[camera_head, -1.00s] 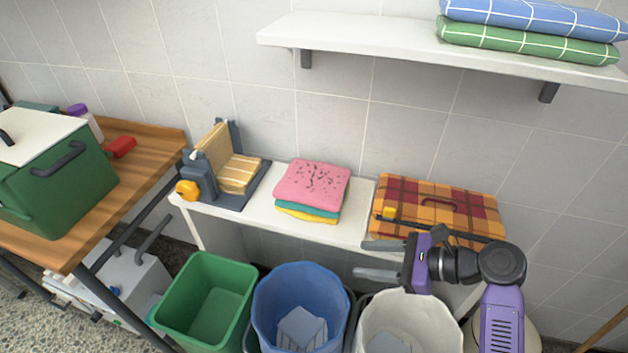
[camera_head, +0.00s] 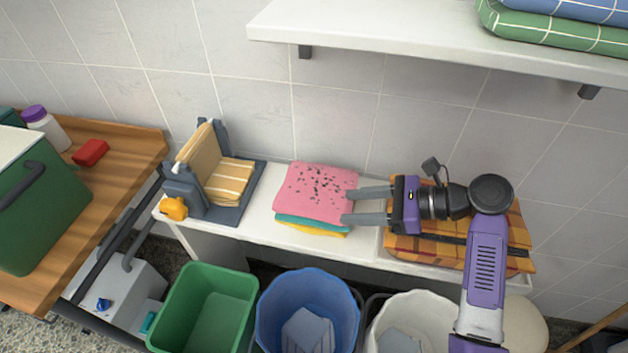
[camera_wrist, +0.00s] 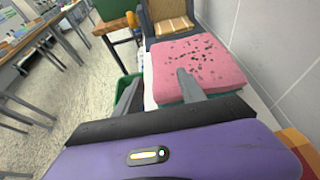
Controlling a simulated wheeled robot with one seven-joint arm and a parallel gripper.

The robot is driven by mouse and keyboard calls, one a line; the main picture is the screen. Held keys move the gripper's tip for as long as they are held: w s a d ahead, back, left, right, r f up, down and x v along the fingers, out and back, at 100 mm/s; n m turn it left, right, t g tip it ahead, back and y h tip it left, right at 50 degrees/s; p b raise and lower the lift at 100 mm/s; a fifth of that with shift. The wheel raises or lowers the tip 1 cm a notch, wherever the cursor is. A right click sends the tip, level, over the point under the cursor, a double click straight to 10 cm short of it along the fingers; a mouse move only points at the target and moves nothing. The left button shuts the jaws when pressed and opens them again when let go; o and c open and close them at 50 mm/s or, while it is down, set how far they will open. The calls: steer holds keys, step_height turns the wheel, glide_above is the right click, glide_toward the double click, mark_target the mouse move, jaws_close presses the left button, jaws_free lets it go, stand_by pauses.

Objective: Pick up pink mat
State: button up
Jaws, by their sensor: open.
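The pink mat (camera_head: 315,190) with dark specks lies folded on top of a stack on the white bench, above a teal mat (camera_head: 300,222) and a yellow one (camera_head: 318,231). It also shows in the wrist view (camera_wrist: 205,62). My gripper (camera_head: 352,206) is open and empty, its two grey fingers pointing left at the stack's right side. In the head view the fingertips are at or just over the pink mat's right edge. In the wrist view one finger overlaps the mat's near part and the other is off to its left. I cannot tell whether they touch.
A folding device with a striped cloth (camera_head: 230,182) stands left of the stack. An orange plaid case (camera_head: 430,250) lies under my arm. Green (camera_head: 205,310), blue (camera_head: 308,315) and white (camera_head: 415,325) bins stand in front. A wall shelf (camera_head: 420,45) hangs above.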

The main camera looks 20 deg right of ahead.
mark_target(318, 209)
steer(key=x, duration=0.7)
steer(key=shift+w+a+f, duration=0.15)
steer(key=shift+a+f, duration=0.1)
steer(key=shift+f, duration=0.05)
jaws_close()
